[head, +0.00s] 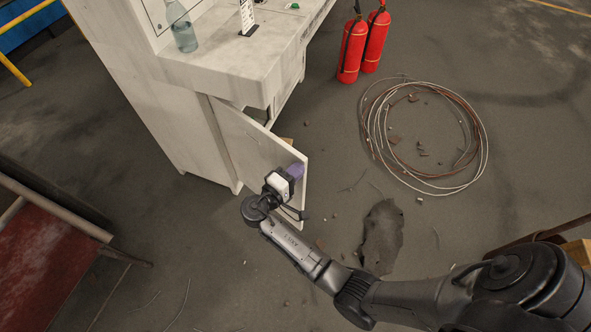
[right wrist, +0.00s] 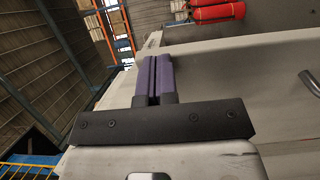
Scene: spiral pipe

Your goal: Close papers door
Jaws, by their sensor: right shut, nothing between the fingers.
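The papers door (head: 262,150) is a white panel low on the white cabinet (head: 150,100). It stands swung out at an angle from the cabinet, open. My right gripper (head: 297,170) is at the outer face of the door near its free edge, with its purple fingers against or very close to it; I cannot tell if they touch. In the right wrist view the purple fingers (right wrist: 153,75) are together and empty, with the pale door panel (right wrist: 240,65) beside and behind them. My left gripper is not in view.
Two red fire extinguishers (head: 352,50) stand right of the cabinet. A coil of cable (head: 483,165) and debris lie on the floor. A bottle (head: 182,32) stands on the cabinet's ledge. A red-topped bench (head: 40,250) is at the left. Floor around the door is mostly clear.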

